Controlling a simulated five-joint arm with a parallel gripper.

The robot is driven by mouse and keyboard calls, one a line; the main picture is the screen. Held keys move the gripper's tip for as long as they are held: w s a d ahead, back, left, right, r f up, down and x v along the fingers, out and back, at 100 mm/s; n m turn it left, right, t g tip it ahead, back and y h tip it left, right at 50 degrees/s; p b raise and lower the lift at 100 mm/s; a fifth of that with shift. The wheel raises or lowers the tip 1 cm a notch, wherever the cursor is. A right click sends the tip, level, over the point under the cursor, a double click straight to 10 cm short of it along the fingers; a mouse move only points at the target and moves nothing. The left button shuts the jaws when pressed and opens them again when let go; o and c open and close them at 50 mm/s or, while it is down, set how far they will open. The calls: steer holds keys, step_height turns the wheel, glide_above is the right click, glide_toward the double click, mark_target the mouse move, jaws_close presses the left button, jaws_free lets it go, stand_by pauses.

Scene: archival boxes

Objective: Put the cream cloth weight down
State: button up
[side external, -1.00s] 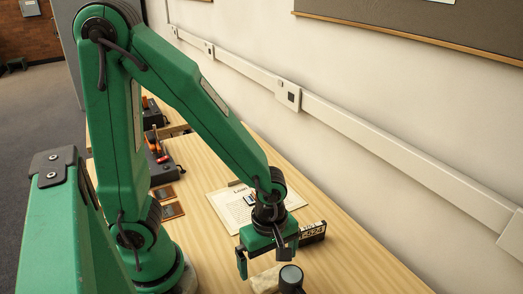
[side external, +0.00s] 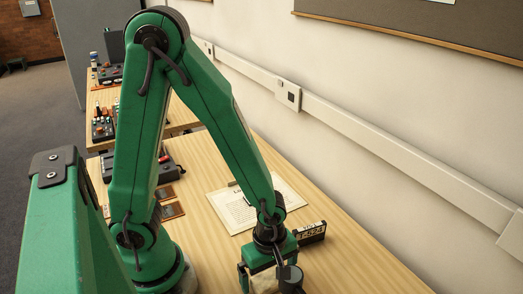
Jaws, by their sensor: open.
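The cream cloth weight (side external: 264,284) lies low in the picture, near its bottom edge. It shows as a pale patch between the fingers of my gripper (side external: 262,277). My gripper points down and is open, with its fingers on either side of the weight. Part of the weight is hidden by the gripper and by a dark round object (side external: 290,280) in front. I cannot tell whether the fingers touch it.
A small dark box with white lettering (side external: 311,233) stands right of my gripper. A printed sheet (side external: 236,211) lies behind. Dark flat tiles (side external: 171,211) and a grey device (side external: 172,163) are at left. The wooden table (side external: 350,265) is bare at right.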

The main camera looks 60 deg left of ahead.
mark_target(269, 275)
stand_by(0.3)
steer(key=c, duration=1.3)
steer(key=shift+r, duration=0.15)
step_height(269, 275, up, 10)
steer(key=shift+w, duration=0.1)
stand_by(0.6)
